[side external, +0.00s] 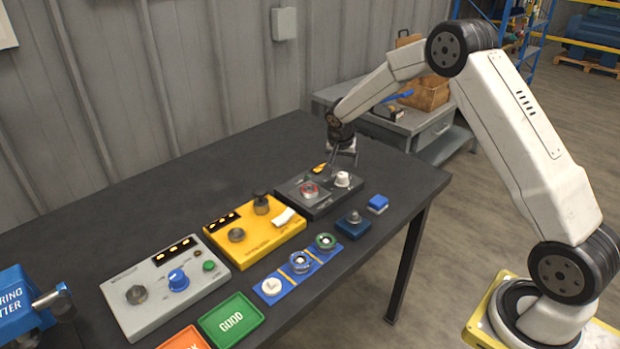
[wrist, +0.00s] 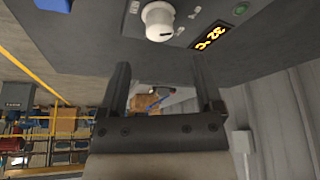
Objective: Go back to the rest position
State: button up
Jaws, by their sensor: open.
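My gripper (side external: 344,158) hangs at the end of my arm, over the back edge of the dark grey control box (side external: 319,207). In the wrist view its two fingers (wrist: 163,90) stand apart with nothing between them. The box carries a white knob (side external: 342,179), a round red-ringed part (side external: 309,190) and a small orange display. In the wrist view the white knob (wrist: 158,20) and the lit display (wrist: 222,37) lie beyond the fingertips. I cannot tell whether the gripper touches the box.
A yellow box (side external: 254,246) and a light grey box (side external: 130,322) stand left on the dark table (side external: 130,232). A blue strip (side external: 322,258) with several round parts, a green tray (side external: 232,319) and small blue blocks lie along the front. A grey wall is behind.

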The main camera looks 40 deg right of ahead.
jog(key=shift+s+a+r, duration=0.1)
jog(key=shift+r, duration=0.15)
jog(key=s+a+r+n+y, duration=0.1)
jog(key=s+a+n+y, duration=0.1)
jog(key=s+a+n, duration=0.4)
jog(key=s+a+r+n+y, duration=0.2)
jog(key=s+a+n, duration=0.4)
jog(key=s+a, duration=0.6)
jog(key=s, duration=0.7)
jog(key=shift+s+r, duration=0.3)
jog(key=shift+s, duration=0.05)
